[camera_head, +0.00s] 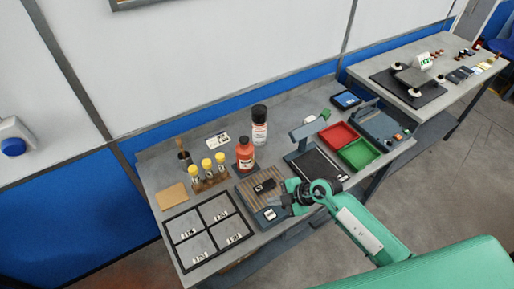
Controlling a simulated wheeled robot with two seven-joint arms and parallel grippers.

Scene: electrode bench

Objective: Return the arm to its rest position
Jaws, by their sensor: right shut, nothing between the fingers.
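My right arm (365,235) is green and reaches in from the lower right over the front edge of the grey bench (160,176). My right gripper (279,201) is dark, shut and empty. It is over the front right part of a brown ribbed board in a dark frame (251,197). A small black object (264,187) lies on that board beside the gripper. I cannot tell the gripper's height above the board. My left gripper is out of view.
A red bottle (245,155), a dark-capped bottle (259,126) and yellow-capped vials (207,165) stand behind the board. A four-panel mat (204,231) lies left. A red tray (339,135), a green tray (359,153) and a grey post device (309,128) stand right.

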